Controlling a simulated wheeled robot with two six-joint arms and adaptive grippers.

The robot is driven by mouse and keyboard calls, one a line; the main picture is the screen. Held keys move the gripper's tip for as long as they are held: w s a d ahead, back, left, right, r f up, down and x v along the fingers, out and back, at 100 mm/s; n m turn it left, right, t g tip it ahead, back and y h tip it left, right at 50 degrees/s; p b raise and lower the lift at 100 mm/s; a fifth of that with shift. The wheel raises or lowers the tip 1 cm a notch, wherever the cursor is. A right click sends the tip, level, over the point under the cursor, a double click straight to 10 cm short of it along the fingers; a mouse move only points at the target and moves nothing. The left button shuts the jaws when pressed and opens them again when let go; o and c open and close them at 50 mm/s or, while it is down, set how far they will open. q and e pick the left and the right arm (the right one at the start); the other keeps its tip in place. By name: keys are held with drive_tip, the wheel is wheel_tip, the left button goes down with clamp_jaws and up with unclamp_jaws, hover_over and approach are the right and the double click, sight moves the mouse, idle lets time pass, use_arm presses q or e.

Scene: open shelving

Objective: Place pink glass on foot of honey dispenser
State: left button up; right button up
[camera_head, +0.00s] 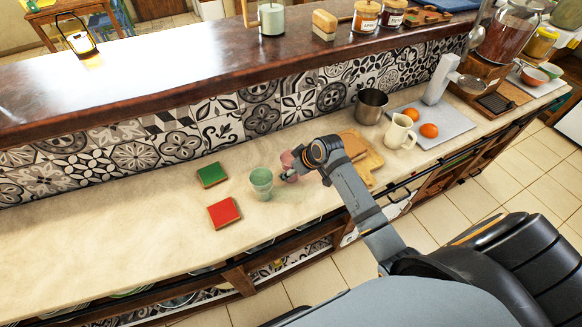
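A pink glass (287,160) stands on the counter near the middle, partly hidden by my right gripper (291,173). The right gripper's fingers are at the pink glass; whether they are shut on it is too small to tell. A green glass (261,184) stands just left of the pink one. What looks like the honey dispenser (507,38), a large jar of dark amber content, stands at the far right end of the counter. A wooden foot (478,73) is below it. My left gripper is not in view.
A green tile (211,174) and a red tile (223,212) lie left of the glasses. A wooden board (369,164), metal cup (370,106), cream jug (399,132), oranges (428,130) and a grey scale (436,85) lie towards the dispenser. The left counter is clear.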

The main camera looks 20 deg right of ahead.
drive_tip(key=shift+f, duration=0.1)
drive_tip(key=o, duration=1.3)
